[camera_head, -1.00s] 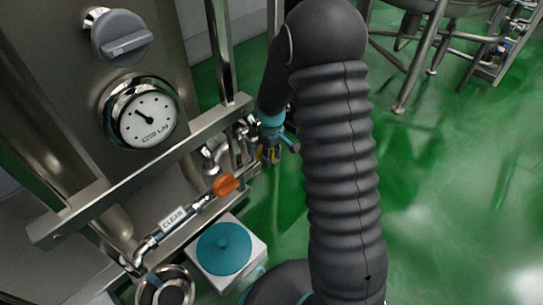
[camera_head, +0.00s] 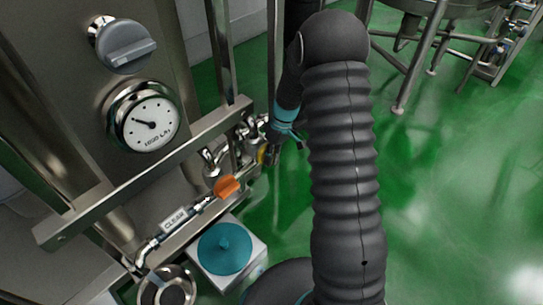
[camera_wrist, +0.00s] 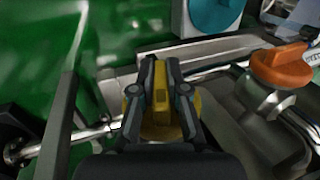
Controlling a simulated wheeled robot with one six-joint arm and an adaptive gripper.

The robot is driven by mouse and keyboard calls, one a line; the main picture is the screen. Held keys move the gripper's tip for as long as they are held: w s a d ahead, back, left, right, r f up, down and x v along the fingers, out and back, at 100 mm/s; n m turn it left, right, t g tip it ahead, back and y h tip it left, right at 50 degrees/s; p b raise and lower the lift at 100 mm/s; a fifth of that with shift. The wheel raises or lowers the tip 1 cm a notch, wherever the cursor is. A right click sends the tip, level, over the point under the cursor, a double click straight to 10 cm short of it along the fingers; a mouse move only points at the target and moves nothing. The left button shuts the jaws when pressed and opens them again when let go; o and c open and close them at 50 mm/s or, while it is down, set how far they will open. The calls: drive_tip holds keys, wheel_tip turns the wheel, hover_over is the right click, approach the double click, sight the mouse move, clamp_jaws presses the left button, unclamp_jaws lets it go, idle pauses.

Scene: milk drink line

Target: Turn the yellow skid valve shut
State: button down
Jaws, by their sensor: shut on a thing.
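The yellow skid valve (camera_wrist: 160,131) shows in the wrist view between and below my gripper's fingers. My gripper (camera_wrist: 160,75) is shut on its yellow handle, and the fingers hide much of it. In the head view only a small yellow patch (camera_head: 262,155) shows beside my gripper (camera_head: 269,157), at the far end of the skid pipe. The handle's exact angle is hard to tell.
An orange valve handle (camera_head: 227,187) sits nearby on the pipe labelled CLEAN (camera_head: 174,218). A teal round lid (camera_head: 224,249) on a white box is in front. A steel rail (camera_head: 150,177) runs along the skid. Green floor (camera_head: 450,170) is open at right.

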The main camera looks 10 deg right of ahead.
drive_tip(key=g+y, duration=0.2)
drive_tip(key=y, duration=0.1)
drive_tip(key=shift+y, duration=0.4)
drive_tip(key=g+y+b, duration=0.1)
drive_tip(key=g+y, duration=0.2)
drive_tip(key=shift+y, duration=0.4)
drive_tip(key=shift+s+a+r+g+y+p, duration=0.1)
drive_tip(key=shift+r+g+y+p, duration=0.2)
drive_tip(key=shift+g+y+p, duration=1)
drive_tip(key=shift+y+p, duration=0.4)
drive_tip(key=shift+p, duration=0.05)
drive_tip(key=shift+f+y+p, duration=0.1)
drive_tip(key=shift+y+p, duration=0.2)
drive_tip(key=shift+p, duration=0.2)
drive_tip(key=c, duration=1.2)
unclamp_jaws()
